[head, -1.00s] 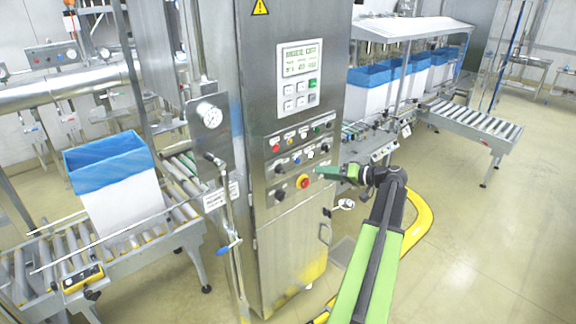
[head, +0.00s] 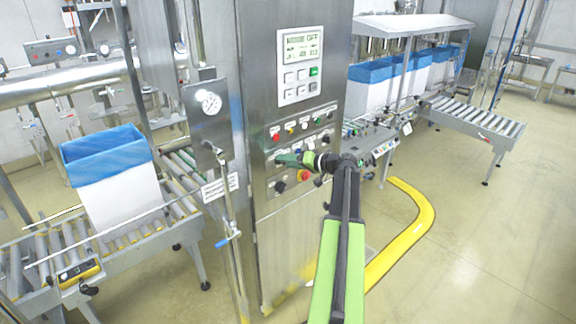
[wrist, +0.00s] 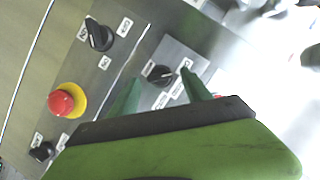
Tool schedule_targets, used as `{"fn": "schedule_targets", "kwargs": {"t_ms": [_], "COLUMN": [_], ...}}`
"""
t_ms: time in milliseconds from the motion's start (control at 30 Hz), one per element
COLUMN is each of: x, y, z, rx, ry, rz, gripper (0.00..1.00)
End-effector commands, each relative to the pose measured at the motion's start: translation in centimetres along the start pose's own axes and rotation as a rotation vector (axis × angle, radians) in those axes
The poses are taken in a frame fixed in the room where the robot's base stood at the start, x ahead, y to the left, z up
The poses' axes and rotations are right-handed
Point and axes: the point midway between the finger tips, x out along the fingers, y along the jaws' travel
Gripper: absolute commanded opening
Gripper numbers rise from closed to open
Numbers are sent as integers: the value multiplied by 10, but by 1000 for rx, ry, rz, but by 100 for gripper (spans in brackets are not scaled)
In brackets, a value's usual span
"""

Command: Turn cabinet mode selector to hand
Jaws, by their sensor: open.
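The steel control cabinet (head: 290,225) stands in the middle of the head view. My gripper (head: 283,159) is in front of its button panel, with green fingers pointing left. In the wrist view the open fingers (wrist: 162,77) appear on either side of a small black selector knob (wrist: 160,74); contact cannot be told. Another black selector (wrist: 99,36) sits at the upper left, between two small labels. A third black knob (wrist: 42,152) is at the lower left. The label text is too small to read, so I cannot tell which knob is the mode selector.
A red emergency stop (wrist: 63,102) on a yellow ring sits near the knobs. A display with keypad (head: 301,64) is above the panel. Open floor lies right.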

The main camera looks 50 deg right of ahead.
Motion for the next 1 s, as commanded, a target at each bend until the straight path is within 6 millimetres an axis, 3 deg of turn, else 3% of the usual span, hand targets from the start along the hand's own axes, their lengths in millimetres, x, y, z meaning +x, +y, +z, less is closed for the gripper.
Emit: {"fn": "schedule_targets", "kwargs": {"t_ms": [333,733,1000], "x": [5,4,5], "y": [0,0,2], "z": [0,0,-1], "rx": [0,0,13], "ry": [0,0,1], "rz": [0,1,-4], "gripper": [55,3,0]}}
